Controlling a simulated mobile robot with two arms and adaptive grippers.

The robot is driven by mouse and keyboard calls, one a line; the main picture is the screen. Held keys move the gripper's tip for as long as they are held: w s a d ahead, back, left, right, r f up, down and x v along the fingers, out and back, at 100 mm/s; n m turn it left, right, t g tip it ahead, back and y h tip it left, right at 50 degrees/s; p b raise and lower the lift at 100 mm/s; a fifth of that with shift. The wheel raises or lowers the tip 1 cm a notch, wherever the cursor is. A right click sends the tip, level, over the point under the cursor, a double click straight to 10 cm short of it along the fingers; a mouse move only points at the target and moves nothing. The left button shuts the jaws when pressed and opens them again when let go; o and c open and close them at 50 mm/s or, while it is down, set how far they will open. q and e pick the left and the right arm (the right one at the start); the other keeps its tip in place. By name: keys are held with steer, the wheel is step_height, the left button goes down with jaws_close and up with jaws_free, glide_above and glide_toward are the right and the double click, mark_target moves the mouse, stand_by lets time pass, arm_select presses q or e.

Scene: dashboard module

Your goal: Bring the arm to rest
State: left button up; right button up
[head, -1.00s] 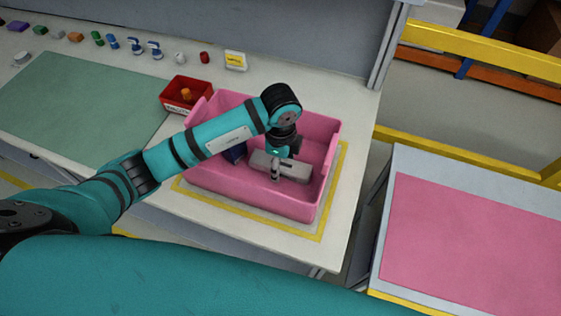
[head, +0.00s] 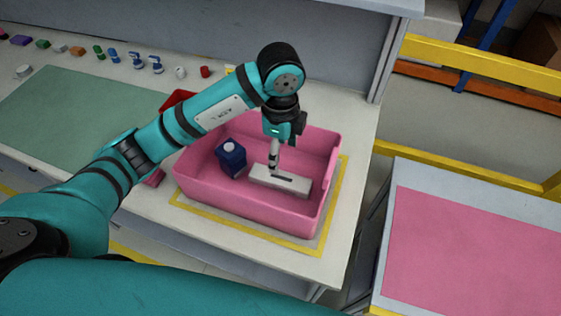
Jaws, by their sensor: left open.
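My left gripper (head: 274,163) comes in from the left and points down into the pink crate (head: 240,205). It is open, with its fingertips over the pale grey module (head: 281,181) that lies in the crate. I cannot tell whether the fingertips still touch the module. A dark blue container with a white cap (head: 232,160) stands in the crate to the left of the module. My right gripper is not in view.
The crate stands inside a yellow tape outline (head: 320,222) on the white table. A red bin (head: 178,100) behind it is partly hidden by my arm. A green mat (head: 70,105) lies left. Several small parts line the back. A pink-topped table (head: 480,240) stands right.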

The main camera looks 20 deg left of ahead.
arm_select(q)
steer(key=shift+r, duration=0.6)
